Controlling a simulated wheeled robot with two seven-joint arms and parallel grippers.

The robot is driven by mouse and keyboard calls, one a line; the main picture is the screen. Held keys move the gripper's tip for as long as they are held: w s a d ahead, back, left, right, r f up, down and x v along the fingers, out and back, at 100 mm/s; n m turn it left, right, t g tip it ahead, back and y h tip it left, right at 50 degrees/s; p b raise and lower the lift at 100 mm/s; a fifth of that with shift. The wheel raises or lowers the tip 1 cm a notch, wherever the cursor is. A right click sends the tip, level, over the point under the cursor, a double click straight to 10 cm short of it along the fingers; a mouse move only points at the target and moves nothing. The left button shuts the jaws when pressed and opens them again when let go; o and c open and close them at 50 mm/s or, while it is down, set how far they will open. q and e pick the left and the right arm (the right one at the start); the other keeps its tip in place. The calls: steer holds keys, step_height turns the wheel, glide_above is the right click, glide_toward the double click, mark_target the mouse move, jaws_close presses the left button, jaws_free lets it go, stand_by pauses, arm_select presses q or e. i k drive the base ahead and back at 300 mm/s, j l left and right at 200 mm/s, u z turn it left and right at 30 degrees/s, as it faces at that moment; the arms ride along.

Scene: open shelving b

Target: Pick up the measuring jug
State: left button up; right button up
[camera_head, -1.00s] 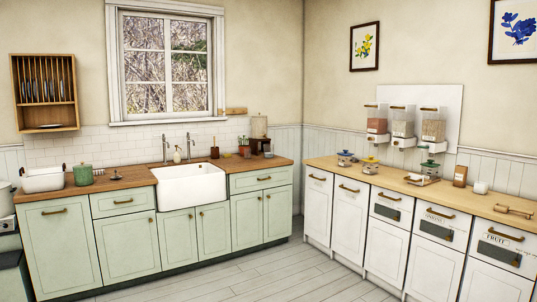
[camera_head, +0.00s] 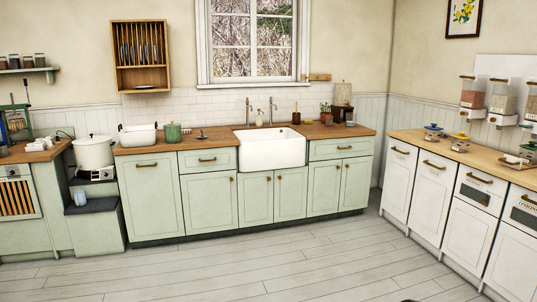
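I cannot make out a measuring jug for certain in this view. Several small items stand on the wooden counter (camera_head: 215,142) around the white sink (camera_head: 272,150), too small to identify. A small grey-blue cup-like item (camera_head: 80,197) sits on the low dark step at the left, and I cannot tell whether it is a jug. Neither of my grippers shows in the head view.
A white pot (camera_head: 94,153) stands between the left counters. A green canister (camera_head: 173,132) and a white bin (camera_head: 138,135) stand left of the sink. White cabinets (camera_head: 430,185) line the right wall.

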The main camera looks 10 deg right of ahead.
mark_target(351, 117)
steer(key=i+l+z, duration=0.35)
steer(key=i+z, duration=0.15)
steer(key=i, duration=0.15)
steer(key=i+l+z, duration=0.1)
steer(key=i+z, duration=0.4)
steer(key=i, duration=1.9)
steer(key=i+l, duration=0.1)
steer(key=i, duration=2.25)
steer(key=i+l+u, duration=0.1)
steer(key=i+u, duration=0.35)
steer(key=i, duration=0.15)
steer(key=i+l+u, duration=0.3)
steer(key=i+u, duration=0.2)
steer(key=i+l+u, duration=0.9)
steer(key=l, duration=0.35)
